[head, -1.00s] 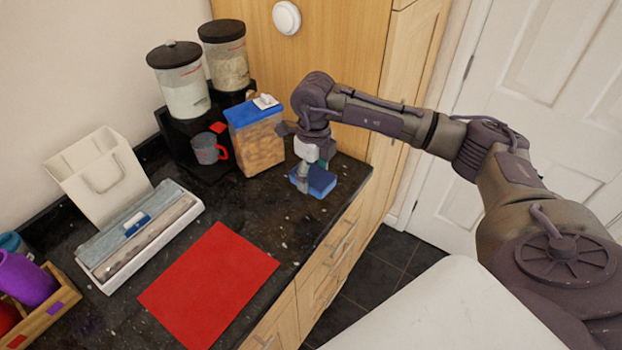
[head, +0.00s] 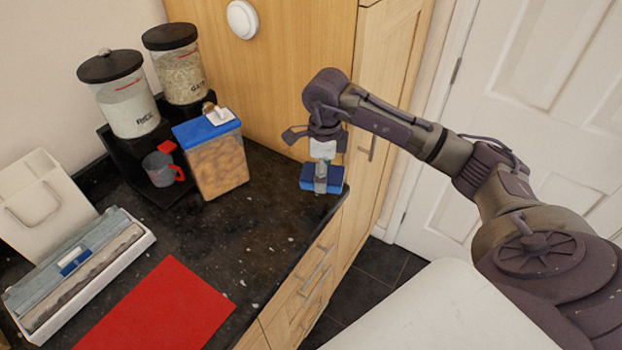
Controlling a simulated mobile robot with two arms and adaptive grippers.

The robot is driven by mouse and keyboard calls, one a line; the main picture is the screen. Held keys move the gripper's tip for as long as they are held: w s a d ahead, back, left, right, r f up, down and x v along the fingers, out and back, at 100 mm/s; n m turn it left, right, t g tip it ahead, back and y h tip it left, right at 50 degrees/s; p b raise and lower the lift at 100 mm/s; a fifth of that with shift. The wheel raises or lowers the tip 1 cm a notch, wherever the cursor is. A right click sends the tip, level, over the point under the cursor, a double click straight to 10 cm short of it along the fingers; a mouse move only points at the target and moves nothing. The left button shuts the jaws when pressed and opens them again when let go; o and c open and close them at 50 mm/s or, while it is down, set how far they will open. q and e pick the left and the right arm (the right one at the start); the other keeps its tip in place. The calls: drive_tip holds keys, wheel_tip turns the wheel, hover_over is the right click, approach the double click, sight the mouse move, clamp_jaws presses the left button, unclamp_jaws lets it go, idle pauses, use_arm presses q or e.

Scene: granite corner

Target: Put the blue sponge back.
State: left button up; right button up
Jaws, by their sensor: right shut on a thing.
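The blue sponge (head: 309,181) is at the right end of the dark granite counter (head: 262,225), near its front edge. My right gripper (head: 321,184) points down over the sponge and is shut on it. One finger shows in front of the sponge and hides its middle; I cannot tell whether the sponge touches the counter. My left gripper is out of the frame.
A clear box with a blue lid (head: 212,157) stands left of the sponge. Two dispensers (head: 121,95) and a grey cup with a red handle (head: 162,169) are behind it. A red mat (head: 155,311) lies at the front. A white tray (head: 91,292) and a paper bag (head: 42,205) are at left.

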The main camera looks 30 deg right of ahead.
sight(311, 194)
drive_tip(key=w+f, duration=0.1)
drive_tip(key=w+a+f+p, duration=0.1)
drive_tip(key=w, duration=0.1)
drive_tip(key=shift+w+f, duration=0.1)
drive_tip(key=shift+f, duration=0.2)
wheel_tip(311, 194, down, 3)
drive_tip(key=shift+f+p, duration=0.1)
drive_tip(key=shift+p, duration=0.6)
drive_tip(key=shift+f, duration=0.2)
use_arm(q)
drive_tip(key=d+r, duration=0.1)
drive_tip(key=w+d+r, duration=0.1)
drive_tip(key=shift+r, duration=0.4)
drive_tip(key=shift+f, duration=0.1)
use_arm(e)
drive_tip(key=shift+f+b, duration=0.25)
drive_tip(key=shift+b, duration=0.1)
drive_tip(key=o, duration=1)
drive_tip(key=shift+r, duration=0.1)
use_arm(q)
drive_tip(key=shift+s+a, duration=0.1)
use_arm(e)
drive_tip(key=shift+r, duration=0.1)
